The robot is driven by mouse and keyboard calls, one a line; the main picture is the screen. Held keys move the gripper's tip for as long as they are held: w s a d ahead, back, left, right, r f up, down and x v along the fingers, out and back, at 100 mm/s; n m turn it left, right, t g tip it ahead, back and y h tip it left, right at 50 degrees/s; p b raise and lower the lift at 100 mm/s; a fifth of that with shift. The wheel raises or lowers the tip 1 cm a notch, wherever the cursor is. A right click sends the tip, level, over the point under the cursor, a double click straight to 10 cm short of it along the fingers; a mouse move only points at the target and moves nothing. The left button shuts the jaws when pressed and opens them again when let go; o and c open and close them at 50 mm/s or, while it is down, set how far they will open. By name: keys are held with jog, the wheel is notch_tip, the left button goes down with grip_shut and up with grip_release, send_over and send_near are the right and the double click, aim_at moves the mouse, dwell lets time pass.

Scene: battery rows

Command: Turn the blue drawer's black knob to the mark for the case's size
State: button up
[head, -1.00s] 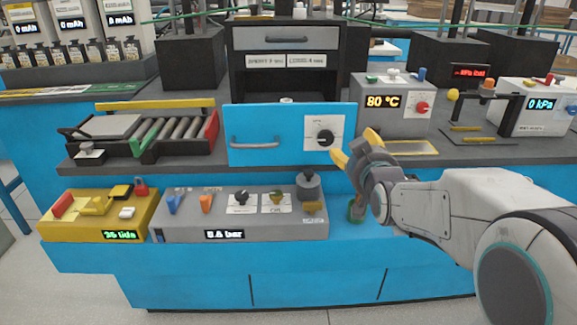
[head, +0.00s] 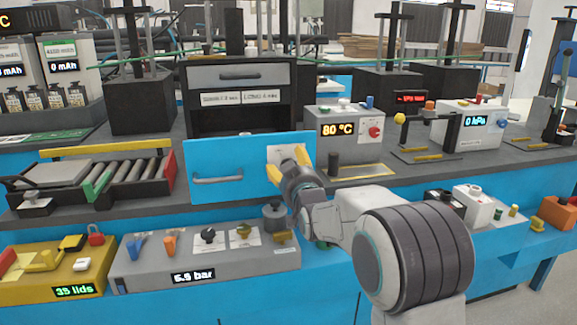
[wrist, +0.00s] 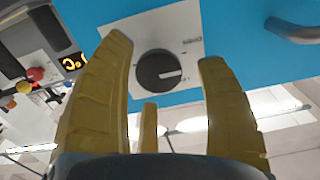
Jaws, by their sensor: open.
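The blue drawer (head: 230,160) is a blue front with a grey handle, below the black cabinet. Its black knob (wrist: 158,70) sits on a white plate (wrist: 185,30) in the wrist view, with a pale pointer line on its face toward the right. The plate's marks are too small to read. In the head view my gripper (head: 288,166) is in front of the plate (head: 282,152) and hides the knob. My gripper (wrist: 165,80) is open, its yellow fingers on either side of the knob in the wrist view. I cannot tell whether they touch it. No case is clearly identifiable.
A grey box reading 80 °C (head: 338,130) stands right of the drawer, with a dark cylinder (head: 333,163) nearby. Below the drawer is a grey control panel (head: 195,262) with knobs. A roller conveyor (head: 125,178) stands to the left.

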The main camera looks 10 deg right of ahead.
jog(key=shift+w, duration=0.55)
jog(key=shift+c, duration=0.2)
jog(key=c, duration=1.1)
jog(key=shift+m+b, duration=0.3)
jog(key=shift+c, duration=0.2)
